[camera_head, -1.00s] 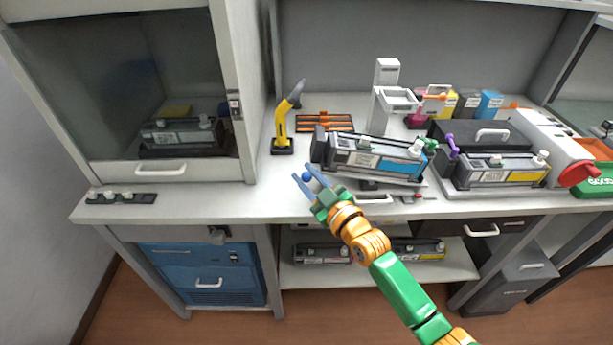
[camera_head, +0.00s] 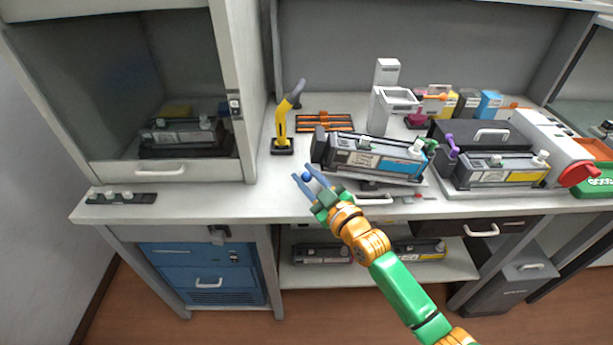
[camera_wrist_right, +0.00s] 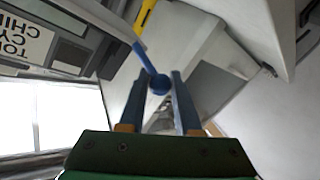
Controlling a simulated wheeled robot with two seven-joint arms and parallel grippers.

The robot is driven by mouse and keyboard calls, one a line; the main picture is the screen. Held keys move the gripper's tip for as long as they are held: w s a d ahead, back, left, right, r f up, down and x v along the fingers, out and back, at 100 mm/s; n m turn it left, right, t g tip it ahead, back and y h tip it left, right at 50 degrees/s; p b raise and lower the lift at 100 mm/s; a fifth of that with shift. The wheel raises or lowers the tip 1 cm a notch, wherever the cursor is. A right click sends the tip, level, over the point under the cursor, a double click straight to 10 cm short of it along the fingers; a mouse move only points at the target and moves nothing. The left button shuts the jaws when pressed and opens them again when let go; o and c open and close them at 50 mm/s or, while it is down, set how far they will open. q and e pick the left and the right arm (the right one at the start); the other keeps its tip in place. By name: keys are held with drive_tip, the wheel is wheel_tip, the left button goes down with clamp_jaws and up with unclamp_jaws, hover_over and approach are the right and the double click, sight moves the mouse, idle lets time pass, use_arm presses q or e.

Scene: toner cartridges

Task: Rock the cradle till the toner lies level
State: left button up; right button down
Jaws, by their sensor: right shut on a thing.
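A dark cartridge with a cyan label band (camera_head: 392,164) sits in its cradle at the middle of the counter. It is tilted in the head view, with its right end lower than its left. My right gripper (camera_head: 310,180) is in front of and left of the cartridge, over the counter's front edge. Its blue fingers are shut on a small blue ball knob (camera_head: 306,177). In the right wrist view the knob (camera_wrist_right: 160,84) sits between the fingers, with a blue rod running up and left from it. The cradle is mostly hidden under the cartridge. My left gripper is not in view.
A yellow-and-grey stand (camera_head: 283,128) is behind and left of the cartridge. A second cartridge with a yellow label (camera_head: 495,172) lies to the right. A fume hood (camera_head: 160,172) is at the left. The counter (camera_head: 215,202) is clear between hood and gripper.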

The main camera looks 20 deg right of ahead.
drive_tip(key=f+n, duration=0.1)
drive_tip(key=f, duration=0.1)
drive_tip(key=f+n+g, duration=0.1)
drive_tip(key=f, duration=0.1)
drive_tip(key=a+f+n+g+h, duration=0.1)
drive_tip(key=f, duration=0.2)
drive_tip(key=shift+w+n+p, duration=0.1)
drive_tip(key=shift+n+p, duration=0.2)
drive_tip(key=shift+p, duration=0.05)
drive_tip(key=c, duration=0.6)
unclamp_jaws()
drive_tip(key=v, duration=0.7)
